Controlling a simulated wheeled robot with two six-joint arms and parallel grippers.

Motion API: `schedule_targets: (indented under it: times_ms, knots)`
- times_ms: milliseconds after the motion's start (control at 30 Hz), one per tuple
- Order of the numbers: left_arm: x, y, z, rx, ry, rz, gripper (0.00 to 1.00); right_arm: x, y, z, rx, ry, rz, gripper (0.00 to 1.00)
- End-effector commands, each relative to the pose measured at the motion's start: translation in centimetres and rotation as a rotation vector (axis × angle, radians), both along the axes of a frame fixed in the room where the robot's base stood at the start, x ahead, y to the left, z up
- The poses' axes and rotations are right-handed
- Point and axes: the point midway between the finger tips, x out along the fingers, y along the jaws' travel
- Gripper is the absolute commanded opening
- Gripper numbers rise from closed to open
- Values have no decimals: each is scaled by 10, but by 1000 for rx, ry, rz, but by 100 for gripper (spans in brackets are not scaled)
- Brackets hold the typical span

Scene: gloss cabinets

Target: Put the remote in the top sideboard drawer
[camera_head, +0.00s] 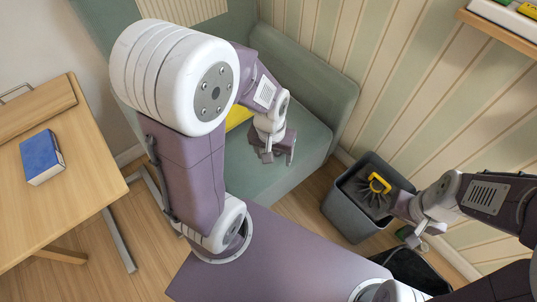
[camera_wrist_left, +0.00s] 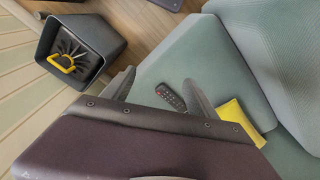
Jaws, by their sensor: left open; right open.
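The dark remote (camera_wrist_left: 171,96) lies on the green sofa seat (camera_wrist_left: 170,70) in the left wrist view, seen between the fingers of my left gripper (camera_wrist_left: 158,90). That gripper is open, and no contact with the remote shows. In the head view my left gripper (camera_head: 278,152) hangs over the sofa seat; the remote cannot be made out there. My right gripper (camera_head: 414,236) is open and empty beside the grey bin, at the right. I cannot identify the sideboard or its top drawer in either view.
A grey bin (camera_head: 345,213) with a yellow-handled item (camera_head: 379,183) stands right of the sofa. A yellow cushion-like thing (camera_wrist_left: 241,122) lies near the remote. A wooden desk (camera_head: 75,190) with a blue book (camera_head: 41,158) is at left. A wall shelf (camera_head: 500,32) is upper right.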

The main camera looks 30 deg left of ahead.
Motion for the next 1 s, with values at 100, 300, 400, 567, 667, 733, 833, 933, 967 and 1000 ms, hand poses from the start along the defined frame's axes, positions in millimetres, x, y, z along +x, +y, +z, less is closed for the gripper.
schedule_targets:
  times_ms: [100,300,400,567,667,733,833,933,967,1000]
  knots:
    - [15,3,-43,-7,0,74,67,0,0,-44,0,0,0,63]
    - [66,18,-75,-27,9,332,67,0,0,-74,0,0,0,63]
    - [93,31,-76,-35,21,478,67,0,0,-66,0,-1,0,63]
    - [131,58,-77,-41,50,696,67,0,0,-43,0,-1,0,63]
    - [148,77,-81,-43,72,818,67,0,0,-27,0,-1,0,63]
    - [157,90,-86,-42,87,891,67,0,0,-16,0,-1,0,63]
    - [165,104,-94,-41,103,971,67,0,0,-7,0,-1,0,63]
    - [168,110,-100,-40,110,1006,67,0,0,-6,0,0,0,63]
    - [169,110,-101,-40,110,1009,67,0,0,-6,0,0,0,63]
    - [169,110,-102,-40,110,1009,67,0,0,-7,0,0,0,63]
